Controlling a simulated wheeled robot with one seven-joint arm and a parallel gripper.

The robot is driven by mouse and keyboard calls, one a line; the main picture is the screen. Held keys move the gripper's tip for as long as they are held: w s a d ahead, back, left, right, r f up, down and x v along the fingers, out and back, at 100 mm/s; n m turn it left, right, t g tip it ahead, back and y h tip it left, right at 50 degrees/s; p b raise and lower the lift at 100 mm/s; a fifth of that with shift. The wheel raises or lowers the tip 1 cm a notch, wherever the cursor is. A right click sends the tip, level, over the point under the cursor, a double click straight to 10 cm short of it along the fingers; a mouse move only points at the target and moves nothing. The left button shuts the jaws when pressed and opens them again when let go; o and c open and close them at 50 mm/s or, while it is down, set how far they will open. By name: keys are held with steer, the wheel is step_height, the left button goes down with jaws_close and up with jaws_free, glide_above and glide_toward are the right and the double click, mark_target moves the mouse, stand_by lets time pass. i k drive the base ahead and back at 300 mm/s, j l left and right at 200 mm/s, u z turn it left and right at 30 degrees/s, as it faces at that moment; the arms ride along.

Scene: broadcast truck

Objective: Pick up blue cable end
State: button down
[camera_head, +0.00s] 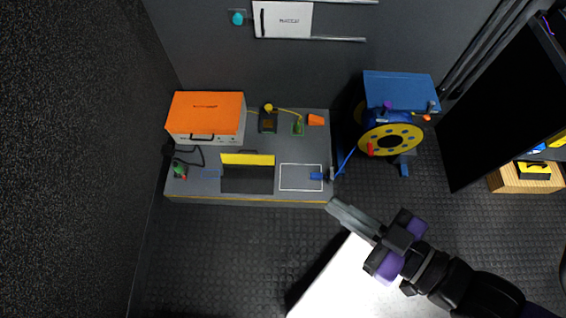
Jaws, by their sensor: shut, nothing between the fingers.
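The blue cable end (317,176) lies at the right edge of the white outlined rectangle (301,189) on the grey workbench. Its blue cable (346,161) runs up and right from the bench edge to the cable reel. My gripper (334,205) is shut and empty. In the picture its fingertips are just below and right of the cable end, near the bench's front right corner, and do not appear to touch it. The height of the fingertips over the bench is hard to tell.
The cable reel (391,141) with yellow flange stands right of the grey workbench (207,186). An orange-topped case (205,112), a yellow-edged dark panel (247,178), a green item (298,128) and an orange item (315,119) are on the bench. Dark floor (240,250) in front is clear.

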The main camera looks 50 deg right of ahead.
mark_target(313, 176)
steer(key=k+z, duration=0.35)
steer(key=k+l+z, duration=0.15)
steer(key=k+z, duration=0.2)
steer(key=k, duration=0.2)
